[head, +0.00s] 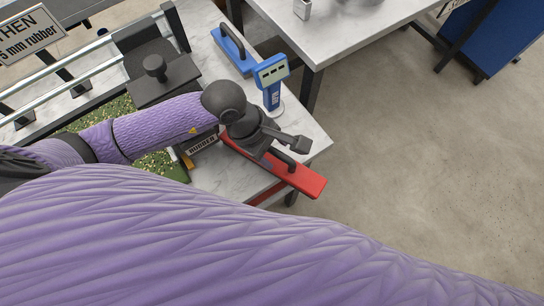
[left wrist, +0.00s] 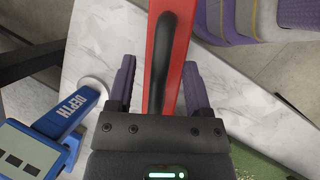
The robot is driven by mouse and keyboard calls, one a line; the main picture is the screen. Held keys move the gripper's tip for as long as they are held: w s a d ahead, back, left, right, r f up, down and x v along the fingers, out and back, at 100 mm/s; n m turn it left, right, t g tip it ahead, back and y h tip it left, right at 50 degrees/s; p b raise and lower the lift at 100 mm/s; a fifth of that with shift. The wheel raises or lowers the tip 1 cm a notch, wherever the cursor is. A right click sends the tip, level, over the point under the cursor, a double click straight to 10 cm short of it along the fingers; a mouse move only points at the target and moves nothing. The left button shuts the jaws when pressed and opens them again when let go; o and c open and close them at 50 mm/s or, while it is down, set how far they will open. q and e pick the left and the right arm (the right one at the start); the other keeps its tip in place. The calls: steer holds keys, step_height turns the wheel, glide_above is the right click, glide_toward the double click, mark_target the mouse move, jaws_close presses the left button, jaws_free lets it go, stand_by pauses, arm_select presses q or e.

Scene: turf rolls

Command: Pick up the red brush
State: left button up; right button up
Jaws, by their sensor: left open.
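The red brush (head: 308,182) lies on the light marble table near its right corner, partly covered by my left gripper in the head view. In the left wrist view the red brush (left wrist: 176,20) runs up the picture, with a black arched handle (left wrist: 163,60) along its middle. My left gripper (head: 289,150) is over the brush. In the left wrist view my left gripper (left wrist: 158,75) is open, one finger on each side of the brush and its handle. Whether the fingers touch it I cannot tell. My right gripper is not in view.
A blue depth gauge (head: 272,82) stands close behind the brush. A blue tool with a black handle (head: 233,50) lies farther back. A label reading RUBBER (head: 202,145) and green granular turf (head: 145,160) are left of the gripper. Floor is open to the right.

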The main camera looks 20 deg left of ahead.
arm_select(q)
steer(key=shift+d+f, duration=0.25)
steer(key=shift+f, duration=0.25)
jaws_close()
steer(key=shift+r, duration=0.2)
